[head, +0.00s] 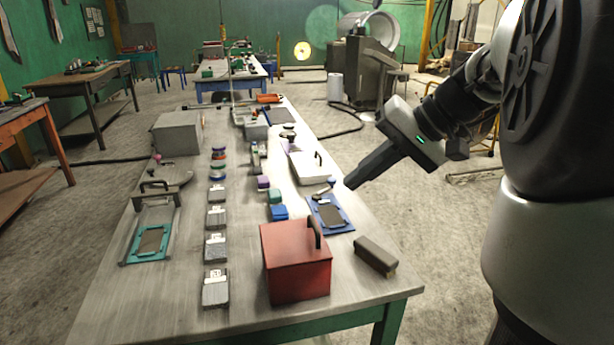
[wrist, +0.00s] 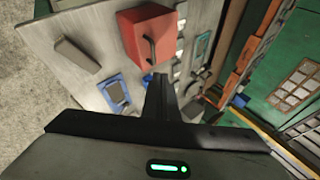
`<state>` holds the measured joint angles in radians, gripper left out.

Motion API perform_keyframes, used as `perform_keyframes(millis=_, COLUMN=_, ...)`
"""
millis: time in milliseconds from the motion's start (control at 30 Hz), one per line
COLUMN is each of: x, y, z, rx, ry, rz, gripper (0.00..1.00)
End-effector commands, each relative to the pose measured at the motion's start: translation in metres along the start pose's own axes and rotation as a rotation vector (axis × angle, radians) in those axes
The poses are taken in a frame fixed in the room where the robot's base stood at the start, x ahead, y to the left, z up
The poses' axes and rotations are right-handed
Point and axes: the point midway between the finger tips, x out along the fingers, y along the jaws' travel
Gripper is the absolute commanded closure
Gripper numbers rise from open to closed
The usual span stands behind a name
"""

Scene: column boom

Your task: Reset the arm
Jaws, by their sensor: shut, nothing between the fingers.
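My gripper (head: 352,183) is shut and empty in the head view. It hangs in the air by the right edge of the long workbench (head: 245,320), pointing down and to the left. In the wrist view my gripper (wrist: 158,80) shows as dark closed fingers in front of the bench top. A red box (head: 295,262) with a dark handle stands on the near part of the bench; it also shows in the wrist view (wrist: 140,40). A blue-framed plate (head: 330,213) lies on the bench near the gripper, apart from it. My arm reaches in from the right.
A brown block (head: 376,255) lies at the bench's right edge. Several grey boxes (head: 216,287) form a row down the middle. A teal-framed tray (head: 150,243) is at left, a grey case (head: 178,133) farther back. The floor right of the bench (head: 425,230) is clear.

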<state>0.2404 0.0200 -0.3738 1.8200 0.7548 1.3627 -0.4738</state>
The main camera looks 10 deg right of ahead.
Motion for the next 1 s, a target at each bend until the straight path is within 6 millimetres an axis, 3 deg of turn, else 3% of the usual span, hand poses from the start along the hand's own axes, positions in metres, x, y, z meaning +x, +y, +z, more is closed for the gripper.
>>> perform_keyframes(millis=133, x=-0.011, y=0.001, z=0.002, rx=-0.002, ry=-0.001, rz=0.002, gripper=1.0)
perform_keyframes(millis=233, x=-0.009, y=-0.006, z=0.018, rx=-0.016, ry=-0.013, rz=0.028, gripper=1.0)
perform_keyframes(millis=400, x=0.01, y=-0.021, z=0.089, rx=-0.103, ry=-0.037, rz=0.176, gripper=1.0)
perform_keyframes(millis=500, x=0.02, y=-0.018, z=0.128, rx=-0.178, ry=-0.023, rz=0.282, gripper=1.0)
perform_keyframes(millis=600, x=0.026, y=-0.013, z=0.155, rx=-0.248, ry=0.005, rz=0.366, gripper=1.0)
perform_keyframes(millis=933, x=0.035, y=0.01, z=0.202, rx=-0.475, ry=0.15, rz=0.56, gripper=1.0)
perform_keyframes(millis=1000, x=0.014, y=-0.008, z=0.194, rx=-0.463, ry=0.145, rz=0.558, gripper=1.0)
